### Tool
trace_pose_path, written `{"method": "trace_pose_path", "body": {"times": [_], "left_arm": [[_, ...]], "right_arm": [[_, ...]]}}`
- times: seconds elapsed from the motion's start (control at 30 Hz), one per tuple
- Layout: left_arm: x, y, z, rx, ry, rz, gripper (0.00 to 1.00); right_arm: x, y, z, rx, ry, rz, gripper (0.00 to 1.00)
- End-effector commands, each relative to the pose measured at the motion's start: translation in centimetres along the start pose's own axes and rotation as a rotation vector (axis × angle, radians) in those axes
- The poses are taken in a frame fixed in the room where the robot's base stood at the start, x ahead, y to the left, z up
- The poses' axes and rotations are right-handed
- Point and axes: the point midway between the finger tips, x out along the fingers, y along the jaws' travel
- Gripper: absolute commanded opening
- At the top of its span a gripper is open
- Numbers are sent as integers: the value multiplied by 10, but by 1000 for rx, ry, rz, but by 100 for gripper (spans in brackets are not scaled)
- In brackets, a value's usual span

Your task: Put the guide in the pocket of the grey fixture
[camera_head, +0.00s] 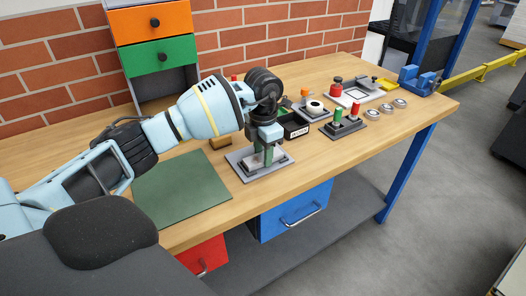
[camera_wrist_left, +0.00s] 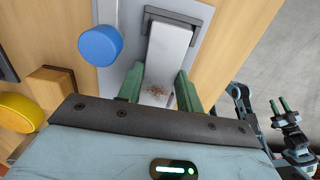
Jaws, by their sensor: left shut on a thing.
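My left gripper (camera_head: 263,156) points down over the grey fixture (camera_head: 241,168) near the table's front edge. In the left wrist view its green fingers (camera_wrist_left: 160,85) are shut on the guide, a pale grey bar (camera_wrist_left: 170,50) with a brownish patch near the fingers. The guide lies over the fixture's plate (camera_wrist_left: 212,50), its far end at a dark bracket (camera_wrist_left: 180,17). Whether it is seated in the pocket cannot be told; the fingers hide part of it. My right gripper (camera_wrist_left: 278,104) shows at the right of the left wrist view, its fingers apart and empty.
A blue round knob (camera_wrist_left: 100,45) is beside the guide. A wooden block (camera_head: 219,142) stands behind the fixture and a black bin (camera_head: 294,128) to its right. A green mat (camera_head: 180,190) lies left. Further right is a stand with green and red pegs (camera_head: 345,127).

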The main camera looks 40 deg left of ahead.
Motion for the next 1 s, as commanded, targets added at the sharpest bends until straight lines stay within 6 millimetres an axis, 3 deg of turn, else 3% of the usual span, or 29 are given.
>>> {"method": "trace_pose_path", "body": {"times": [0.37,0.4,0.57,0.87,1.0], "left_arm": [[4,0,0,1,-2,0,7],[5,0,0,1,-1,0,37],[4,0,0,0,-2,1,58],[3,0,0,0,-2,1,58],[-9,0,1,1,-5,2,58]], "right_arm": [[0,0,1,0,-1,0,36],[0,0,1,0,-1,0,36],[0,0,0,0,0,0,36],[0,0,0,0,0,0,36],[0,0,-1,0,1,0,36]]}}
